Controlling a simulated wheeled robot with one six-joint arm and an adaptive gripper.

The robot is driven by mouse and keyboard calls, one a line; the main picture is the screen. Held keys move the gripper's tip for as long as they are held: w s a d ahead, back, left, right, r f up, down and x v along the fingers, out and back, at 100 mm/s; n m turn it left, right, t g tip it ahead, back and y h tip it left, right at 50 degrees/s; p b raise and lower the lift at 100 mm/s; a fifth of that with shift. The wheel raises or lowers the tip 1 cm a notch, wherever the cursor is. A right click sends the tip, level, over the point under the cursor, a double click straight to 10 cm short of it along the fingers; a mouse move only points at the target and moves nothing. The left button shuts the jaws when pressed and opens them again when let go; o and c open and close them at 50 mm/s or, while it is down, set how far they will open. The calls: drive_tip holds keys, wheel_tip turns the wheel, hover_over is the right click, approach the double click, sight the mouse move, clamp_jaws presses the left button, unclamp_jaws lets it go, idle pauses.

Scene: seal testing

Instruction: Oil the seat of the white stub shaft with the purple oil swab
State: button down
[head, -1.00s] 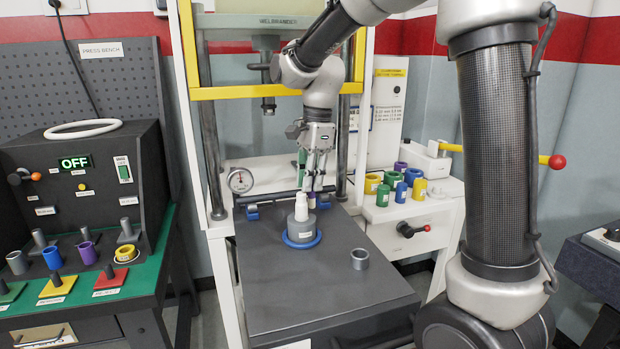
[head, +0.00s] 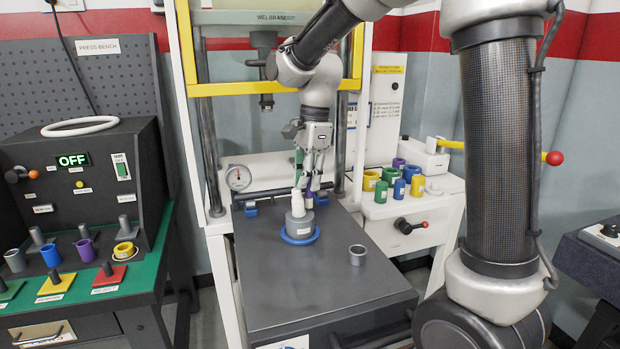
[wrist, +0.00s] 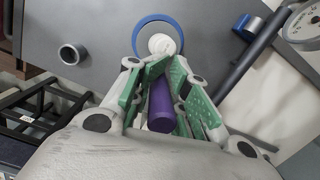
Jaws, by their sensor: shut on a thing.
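The white stub shaft (head: 297,203) stands upright on a grey block with a blue ring (head: 300,238) around its foot, on the dark press table. It also shows from above in the wrist view (wrist: 162,45). My gripper (head: 306,190) is just beside the shaft's right side, pointing down. In the wrist view my gripper (wrist: 163,88) has its green pads shut on the purple oil swab (wrist: 161,105). The swab's far end lies close to the shaft; I cannot tell whether they touch.
A loose grey ring (head: 357,255) lies on the table (head: 320,285) to the right of the shaft. Press columns and a yellow frame (head: 270,88) stand around my arm. Coloured sleeves (head: 390,175) stand on a white side cabinet. The table's front is clear.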

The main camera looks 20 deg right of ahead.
drive_tip(key=shift+s+a+f, duration=0.1)
drive_tip(key=shift+a, duration=0.05)
idle(0.3)
drive_tip(key=shift+w+a, duration=0.3)
drive_tip(key=shift+w, duration=0.2)
drive_tip(key=shift+w+a, duration=0.25)
drive_tip(key=shift+a, duration=0.2)
drive_tip(key=shift+d+r, duration=0.15)
drive_tip(key=shift+r, duration=0.05)
drive_tip(key=shift+w, duration=0.1)
drive_tip(key=shift+w+a, duration=0.15)
drive_tip(key=shift+a, duration=0.4)
drive_tip(key=shift+s+a, duration=0.2)
drive_tip(key=shift+a, duration=0.25)
